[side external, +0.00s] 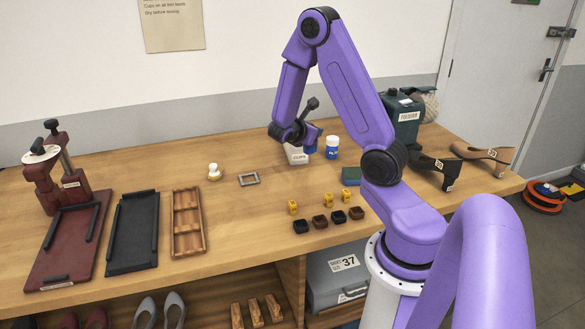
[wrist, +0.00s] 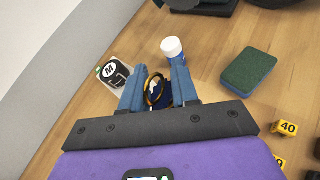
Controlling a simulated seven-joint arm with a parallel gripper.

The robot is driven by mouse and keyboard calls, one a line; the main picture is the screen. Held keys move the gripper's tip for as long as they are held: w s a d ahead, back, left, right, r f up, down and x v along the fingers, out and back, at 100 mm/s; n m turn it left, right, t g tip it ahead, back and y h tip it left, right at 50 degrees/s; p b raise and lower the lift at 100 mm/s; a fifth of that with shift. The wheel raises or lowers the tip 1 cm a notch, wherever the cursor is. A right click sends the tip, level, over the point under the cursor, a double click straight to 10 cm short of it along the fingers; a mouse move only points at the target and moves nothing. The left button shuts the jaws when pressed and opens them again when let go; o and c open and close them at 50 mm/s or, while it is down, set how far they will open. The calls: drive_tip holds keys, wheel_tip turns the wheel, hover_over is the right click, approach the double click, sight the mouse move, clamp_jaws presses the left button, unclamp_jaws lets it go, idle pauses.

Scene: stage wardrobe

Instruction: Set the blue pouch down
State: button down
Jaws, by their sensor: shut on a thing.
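The blue pouch (wrist: 158,92) is dark blue with a yellowish rim and sits between the two blue fingers of my gripper (wrist: 157,90) in the wrist view. My gripper is shut on it. In the side view my gripper (side external: 308,143) is low over the back of the bench, by the white cup and the bottle. There the fingers and the cup make the pouch hard to pick out. I cannot tell whether its underside touches the wood.
A white cup labelled CLIPS (side external: 297,155) stands close to the gripper's left, a white and blue bottle (side external: 332,147) to its right. A green pad (side external: 351,175), yellow numbered tags (side external: 328,200) and small dark blocks (side external: 319,219) lie nearer. Bare wood (side external: 250,215) shows left of the tags.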

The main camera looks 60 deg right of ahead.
drive_tip(key=s+a+r+n+t, duration=0.1)
drive_tip(key=a+r+t, duration=0.1)
drive_tip(key=a, duration=1.7)
drive_tip(key=s+a+r+n+t, duration=0.1)
drive_tip(key=s+a, duration=0.9)
drive_tip(key=shift+y, duration=0.3)
drive_tip(key=shift+w+d+f, duration=0.3)
drive_tip(key=shift+w+f, duration=1.85)
drive_tip(key=shift+w, duration=0.15)
drive_tip(key=shift+w+d+f, duration=0.25)
drive_tip(key=shift+w+f, duration=1.85)
drive_tip(key=shift+w, duration=0.15)
drive_tip(key=shift+w+d+f, duration=0.3)
drive_tip(key=shift+w+f, duration=1.85)
drive_tip(key=shift+w, duration=0.15)
drive_tip(key=shift+f, duration=0.1)
drive_tip(key=c, duration=0.8)
unclamp_jaws()
drive_tip(key=shift+c, duration=0.2)
